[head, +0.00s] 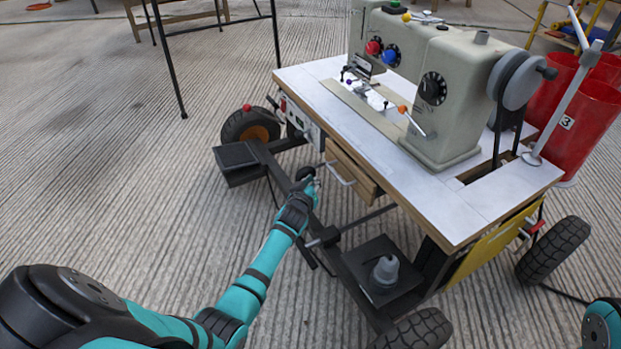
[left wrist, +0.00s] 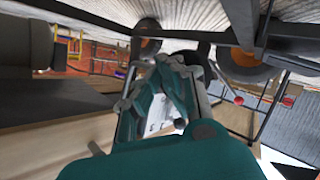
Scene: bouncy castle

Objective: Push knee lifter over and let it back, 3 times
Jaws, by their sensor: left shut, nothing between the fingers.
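The sewing machine (head: 450,85) stands on a white-topped wheeled table (head: 485,205). A dark rounded pad (head: 304,173) below the table's front edge looks like the knee lifter; it is small and partly hidden by my gripper. My left gripper (head: 314,183) is shut and empty, right at this pad. I cannot tell whether they touch. In the left wrist view my left gripper (left wrist: 170,68) points under the table toward the frame; the pad is not clearly seen there. My right gripper is out of view.
A wooden drawer (head: 352,168) with a metal handle is just right of my left gripper. Black frame bars, a pedal plate (head: 240,163) and a tray (head: 365,275) with a grey oil can (head: 385,270) lie around it. Red bins (head: 590,115) stand behind right. Open floor is left.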

